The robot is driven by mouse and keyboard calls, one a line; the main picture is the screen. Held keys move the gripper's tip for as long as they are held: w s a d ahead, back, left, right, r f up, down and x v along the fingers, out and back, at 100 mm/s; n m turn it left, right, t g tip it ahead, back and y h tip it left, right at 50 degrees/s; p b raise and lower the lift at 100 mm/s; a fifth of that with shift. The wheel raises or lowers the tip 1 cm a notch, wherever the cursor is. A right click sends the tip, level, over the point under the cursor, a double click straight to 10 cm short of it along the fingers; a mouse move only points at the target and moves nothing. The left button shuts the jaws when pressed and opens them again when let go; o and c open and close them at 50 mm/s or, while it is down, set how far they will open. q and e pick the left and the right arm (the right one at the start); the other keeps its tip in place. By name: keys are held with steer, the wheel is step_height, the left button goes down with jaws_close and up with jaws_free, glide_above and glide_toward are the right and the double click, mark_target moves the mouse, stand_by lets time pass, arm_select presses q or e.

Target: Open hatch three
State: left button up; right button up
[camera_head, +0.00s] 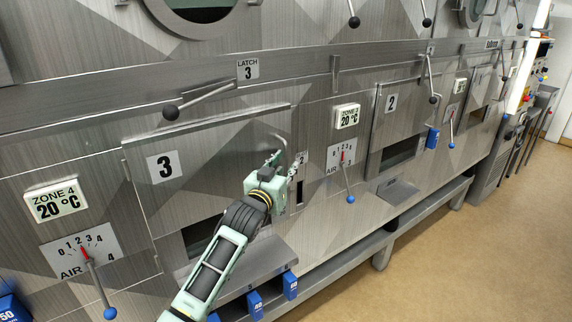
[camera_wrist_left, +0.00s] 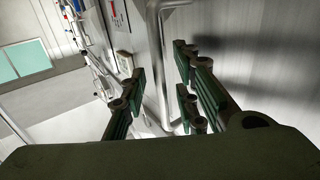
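Hatch three (camera_head: 215,150) is a brushed metal door with a black "3" label, on the left in the head view. It looks shut or nearly so. The latch three lever (camera_head: 203,101), with a black ball at its left end, lies nearly level above the door. My left gripper (camera_head: 284,161) is at the door's right side, by its curved metal handle (camera_head: 281,138). In the left wrist view the handle bar (camera_wrist_left: 158,70) runs between the spread fingers (camera_wrist_left: 160,105). I cannot tell whether they touch it. My right gripper is not in view.
Hatch two (camera_head: 392,125) is to the right, with its lever (camera_head: 430,75) hanging down. An air lever with a blue ball (camera_head: 350,198) stands just right of my gripper. A metal ledge (camera_head: 250,262) juts out below hatch three. The tan floor (camera_head: 480,250) at right is clear.

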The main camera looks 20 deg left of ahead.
arm_select(q)
steer(key=shift+w, duration=0.4)
jaws_close()
stand_by(0.4)
